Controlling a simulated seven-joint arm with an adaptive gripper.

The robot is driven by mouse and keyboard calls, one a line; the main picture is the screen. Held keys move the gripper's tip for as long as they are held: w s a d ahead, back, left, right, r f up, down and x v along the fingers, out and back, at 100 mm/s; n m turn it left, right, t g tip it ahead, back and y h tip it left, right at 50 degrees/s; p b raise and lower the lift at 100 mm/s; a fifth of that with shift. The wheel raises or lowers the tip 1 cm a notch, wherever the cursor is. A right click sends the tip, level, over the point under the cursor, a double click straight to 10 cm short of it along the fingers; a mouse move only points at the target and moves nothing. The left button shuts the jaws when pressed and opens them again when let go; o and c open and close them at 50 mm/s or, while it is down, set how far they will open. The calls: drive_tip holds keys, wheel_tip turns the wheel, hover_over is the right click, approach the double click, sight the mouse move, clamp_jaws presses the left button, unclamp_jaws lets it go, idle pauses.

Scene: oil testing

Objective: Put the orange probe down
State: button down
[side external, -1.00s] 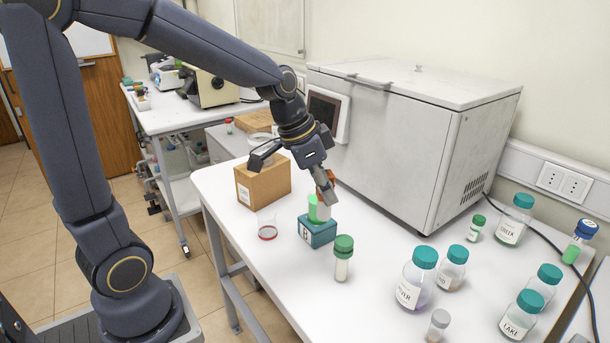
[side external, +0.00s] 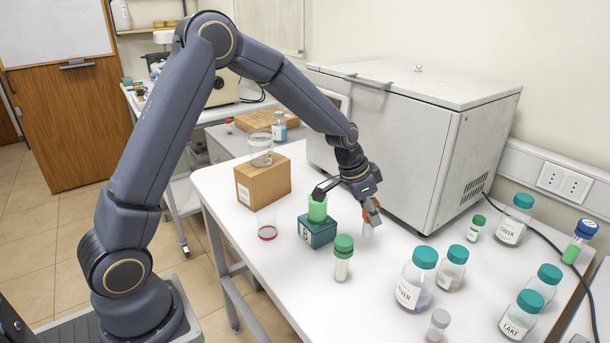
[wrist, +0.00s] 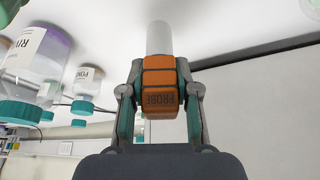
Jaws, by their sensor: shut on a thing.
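The orange probe (wrist: 160,85) is held between the two fingers of my gripper (wrist: 161,100) in the wrist view. Its orange body reads PROBE, and a pale cylindrical end sticks out beyond the fingers. In the side view my gripper (side external: 372,210) is shut on the probe (side external: 369,229) to the right of the teal block. The pale end points down, slightly tilted, at or just above the white table (side external: 290,283); I cannot tell whether it touches.
The teal block (side external: 317,232) marked B holds a green item (side external: 317,209). A green-capped vial (side external: 342,258) stands in front. Teal-lidded jars (side external: 417,278) stand to the right. A large white box (side external: 410,135) stands behind. A cardboard box (side external: 263,180) is at left.

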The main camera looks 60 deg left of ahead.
sight(369, 223)
drive_tip(key=shift+w+f, duration=0.1)
drive_tip(key=shift+f, duration=1.5)
drive_tip(key=shift+f, duration=0.15)
drive_tip(key=c, duration=0.8)
unclamp_jaws()
drive_tip(key=shift+c, duration=0.2)
